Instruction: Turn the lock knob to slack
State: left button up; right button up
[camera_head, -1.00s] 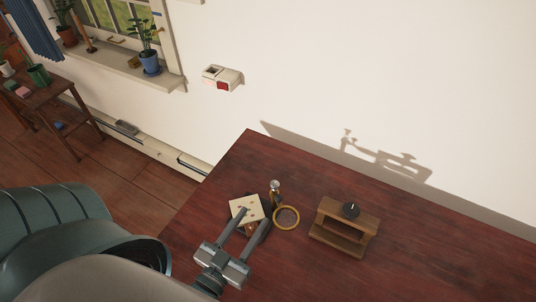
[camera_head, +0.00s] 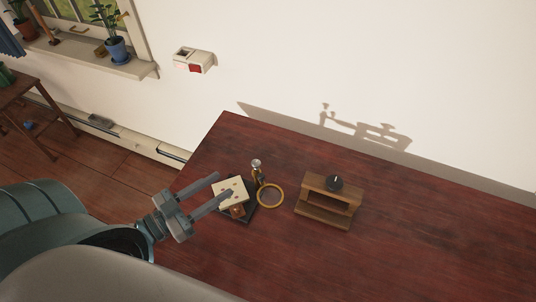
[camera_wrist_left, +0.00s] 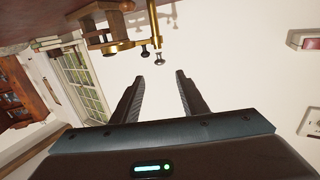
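A brass stand with a dark base (camera_head: 237,214), a cream plate (camera_head: 227,190), a short post with a silver knob (camera_head: 256,164) and a brass ring (camera_head: 270,195) is on the dark red table. A wooden stand (camera_head: 328,206) to its right bears a black knob (camera_head: 336,182) with a pale mark. I cannot tell which knob is the lock knob. My left gripper (camera_head: 226,185) is open and empty, its fingers overlapping the cream plate in the head view. In the left wrist view, brass parts (camera_wrist_left: 128,45) with silver knobs lie beyond the fingertips (camera_wrist_left: 160,75). My right gripper is out of view.
The table (camera_head: 420,250) is bare right of the wooden stand and meets the white wall behind. A white box with a red part (camera_head: 195,61) is on the wall. A potted plant (camera_head: 116,50) stands on the window sill. A side table (camera_head: 35,100) is at far left.

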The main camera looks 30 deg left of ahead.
aim_at(256, 165)
pick_arm(q)
jog(key=shift+w, duration=0.15)
jog(key=p+x, duration=0.5)
jog(key=x, duration=1.2)
jog(key=shift+d+p, duration=0.15)
jog(key=shift+p, duration=0.25)
grip_shut()
